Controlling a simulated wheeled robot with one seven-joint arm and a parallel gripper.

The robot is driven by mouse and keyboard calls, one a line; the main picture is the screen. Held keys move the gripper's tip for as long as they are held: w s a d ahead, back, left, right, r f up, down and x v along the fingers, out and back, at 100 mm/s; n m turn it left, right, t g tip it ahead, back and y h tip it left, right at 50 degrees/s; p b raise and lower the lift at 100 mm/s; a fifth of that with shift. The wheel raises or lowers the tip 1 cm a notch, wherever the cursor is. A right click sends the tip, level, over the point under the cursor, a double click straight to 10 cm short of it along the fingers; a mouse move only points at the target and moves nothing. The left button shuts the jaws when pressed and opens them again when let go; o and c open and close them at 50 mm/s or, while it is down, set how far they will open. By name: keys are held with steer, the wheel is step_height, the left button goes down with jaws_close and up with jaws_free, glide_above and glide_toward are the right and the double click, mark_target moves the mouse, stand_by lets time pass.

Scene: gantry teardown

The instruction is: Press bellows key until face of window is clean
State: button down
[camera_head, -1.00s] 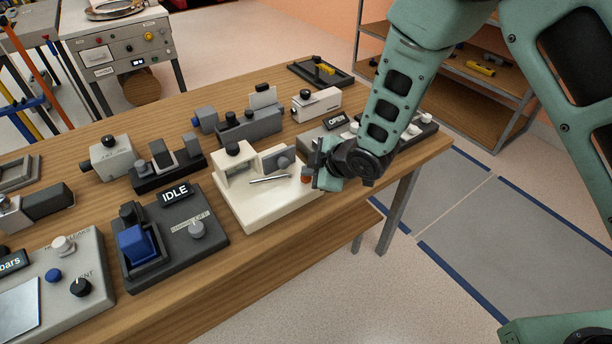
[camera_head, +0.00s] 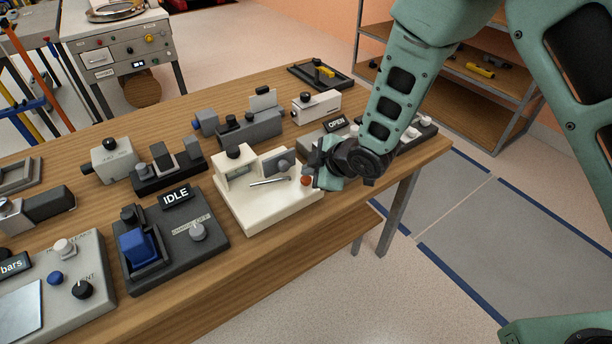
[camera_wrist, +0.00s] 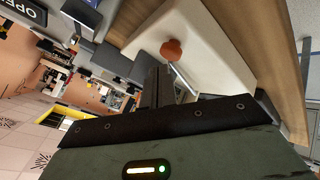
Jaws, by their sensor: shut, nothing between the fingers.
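A cream instrument (camera_head: 262,221) stands on the wooden bench, with a black knob on top, a grey block and a thin metal lever. A round orange-red key (camera_head: 306,181) sits at its right end; it also shows in the wrist view (camera_wrist: 171,50). My gripper (camera_head: 312,163) is shut and empty, just above and beside the orange key. In the wrist view my dark fingers (camera_wrist: 156,85) point close beside the key; I cannot tell whether they touch it.
A dark device with an IDLE sign (camera_head: 175,195) and blue rocker stands left of the cream instrument. A grey device with an OPEN sign (camera_head: 337,122) stands behind my gripper. Other grey devices line the bench (camera_head: 270,262).

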mark_target(310, 181)
steer(key=shift+r, duration=0.25)
steer(key=shift+r+p, duration=1.6)
steer(key=shift+r, duration=0.85)
steer(key=s+d+r+m+g+h, duration=0.2)
steer(key=s+d+r+m, duration=0.1)
steer(key=s, duration=0.7)
steer(key=s+d+r+m+g+h, duration=0.2)
steer(key=s+d+r+m, duration=0.2)
steer(key=s+r, duration=0.3)
steer(key=s+d+r+m+g+h, duration=0.2)
steer(key=s+d+r, duration=0.3)
steer(key=s, duration=0.8)
steer(key=shift+d+m, duration=0.45)
steer(key=shift+m, duration=0.35)
steer(key=shift+r, duration=0.1)
